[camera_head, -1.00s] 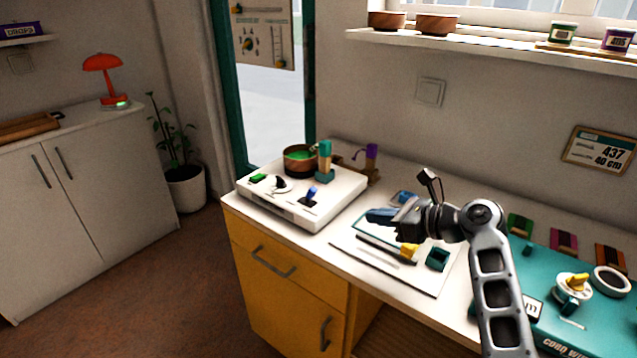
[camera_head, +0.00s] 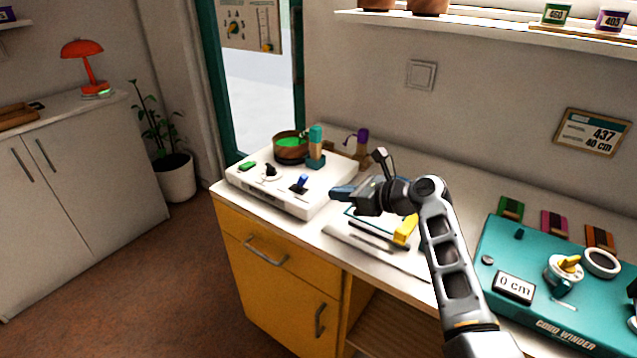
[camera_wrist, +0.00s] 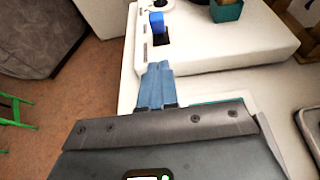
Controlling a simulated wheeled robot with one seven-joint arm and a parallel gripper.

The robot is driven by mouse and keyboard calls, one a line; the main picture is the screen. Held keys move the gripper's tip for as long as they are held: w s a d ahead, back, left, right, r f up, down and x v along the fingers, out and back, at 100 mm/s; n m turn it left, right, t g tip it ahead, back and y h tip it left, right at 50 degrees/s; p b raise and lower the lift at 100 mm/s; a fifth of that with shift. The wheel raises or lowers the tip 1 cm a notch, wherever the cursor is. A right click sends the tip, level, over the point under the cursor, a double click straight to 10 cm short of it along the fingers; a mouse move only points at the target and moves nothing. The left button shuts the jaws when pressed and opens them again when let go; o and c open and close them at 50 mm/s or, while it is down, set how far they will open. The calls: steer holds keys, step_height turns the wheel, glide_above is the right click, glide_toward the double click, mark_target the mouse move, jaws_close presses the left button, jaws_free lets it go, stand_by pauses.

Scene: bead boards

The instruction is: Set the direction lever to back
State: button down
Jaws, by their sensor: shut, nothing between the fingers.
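A white control box (camera_head: 290,203) stands on the left end of the worktop. A blue-knobbed lever (camera_head: 301,182) rises from a dark slot near its right front; it also shows in the wrist view as a blue knob (camera_wrist: 157,22) over a dark slot. I cannot tell which setting the lever is in. A black knob (camera_head: 270,169) and a green button (camera_head: 247,166) sit further left on the box. My gripper (camera_head: 340,193) is shut and empty, just right of the box. In the wrist view its blue fingertips (camera_wrist: 155,85) point toward the lever, apart from it.
A wooden bowl (camera_head: 290,148) with green contents and a teal-topped post (camera_head: 316,148) stand at the back of the box. A yellow block (camera_head: 405,231) lies on the worktop below my arm. A teal cord winder (camera_head: 520,255) stands at the right.

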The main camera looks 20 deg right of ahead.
mark_target(306, 180)
steer(key=w+a, duration=0.1)
steer(key=w, duration=0.1)
steer(key=w+a, duration=0.2)
steer(key=shift+w+r, duration=0.1)
steer(key=shift+w+a+r, duration=0.2)
steer(key=shift+w+a, duration=0.15)
steer(key=shift+w, duration=0.1)
steer(key=shift+w+r+g+p, duration=0.1)
steer(key=shift+r+g+p, duration=0.2)
steer(key=shift+p, duration=0.15)
